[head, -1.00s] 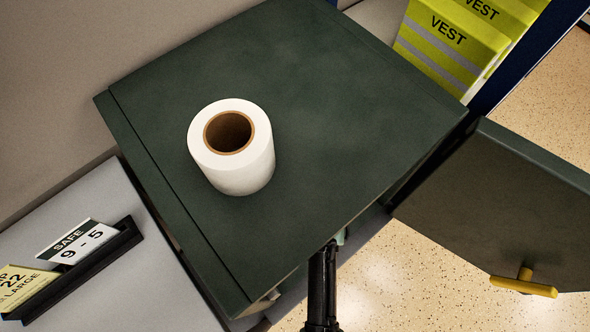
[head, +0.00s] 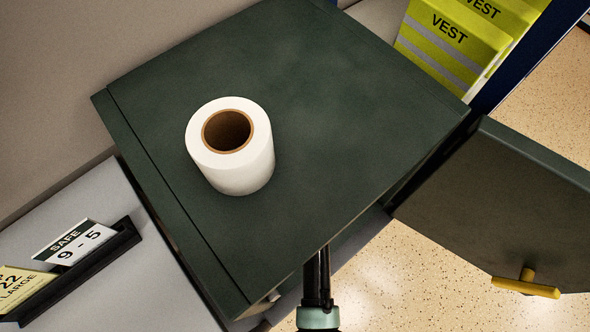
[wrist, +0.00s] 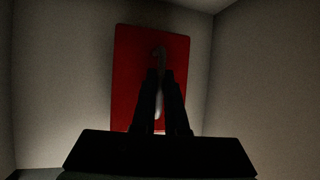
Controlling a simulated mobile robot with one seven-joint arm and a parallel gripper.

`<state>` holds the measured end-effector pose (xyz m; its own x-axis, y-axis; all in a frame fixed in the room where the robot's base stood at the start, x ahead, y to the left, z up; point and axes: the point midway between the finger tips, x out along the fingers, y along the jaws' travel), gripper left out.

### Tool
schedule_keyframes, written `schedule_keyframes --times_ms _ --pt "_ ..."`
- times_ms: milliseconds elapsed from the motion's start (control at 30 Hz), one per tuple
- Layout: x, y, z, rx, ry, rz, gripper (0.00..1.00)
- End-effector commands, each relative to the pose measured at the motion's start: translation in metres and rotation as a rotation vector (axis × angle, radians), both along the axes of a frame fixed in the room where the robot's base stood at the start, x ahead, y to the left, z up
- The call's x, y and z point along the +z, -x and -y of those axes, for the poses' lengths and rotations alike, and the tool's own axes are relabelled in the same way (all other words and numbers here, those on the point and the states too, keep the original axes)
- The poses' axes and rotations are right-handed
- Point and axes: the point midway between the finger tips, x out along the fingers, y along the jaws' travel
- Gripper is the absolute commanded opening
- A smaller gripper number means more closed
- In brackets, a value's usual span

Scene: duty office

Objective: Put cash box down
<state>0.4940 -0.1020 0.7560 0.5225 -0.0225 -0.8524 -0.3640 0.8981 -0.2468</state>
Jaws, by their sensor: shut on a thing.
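The red cash box (wrist: 126,75) shows in the wrist view as an upright red face with a pale handle in its middle. My gripper (wrist: 159,72) is shut on that handle, its dark fingers covering the lower middle of the box. Pale walls stand around it in the dim space. Whether the underside of the box touches a floor is hidden behind my gripper. In the head view my arm reaches under the front edge of the dark green safe (head: 330,130), so the gripper and box are hidden there.
A white paper roll (head: 240,172) stands on the safe's top. The safe's door (head: 500,210), with a yellow handle (head: 526,286), stands open at right. A sign holder (head: 85,265) is on the grey surface at left. Yellow vests (head: 447,45) are behind.

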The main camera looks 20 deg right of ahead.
Motion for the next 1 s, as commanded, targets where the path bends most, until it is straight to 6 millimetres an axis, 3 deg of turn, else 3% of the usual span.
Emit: schedule_keyframes --times_ms 33,67,200,467,667,900,1000 --pt "0.001 -0.002 0.001 0.0 0.001 0.007 0.0" --pt "-0.001 0.0 0.0 0.0 0.0 -0.001 0.16" --pt "-0.001 0.0 0.0 0.0 0.0 -0.001 0.41" --pt "-0.001 0.0 0.0 0.0 0.0 -0.001 0.41" --pt "0.01 0.006 0.0 0.0 0.0 -0.001 0.41" --pt "0.048 0.029 -0.001 0.0 0.001 0.0 0.41" --pt "0.042 0.052 -0.003 0.0 -0.001 -0.005 0.41"
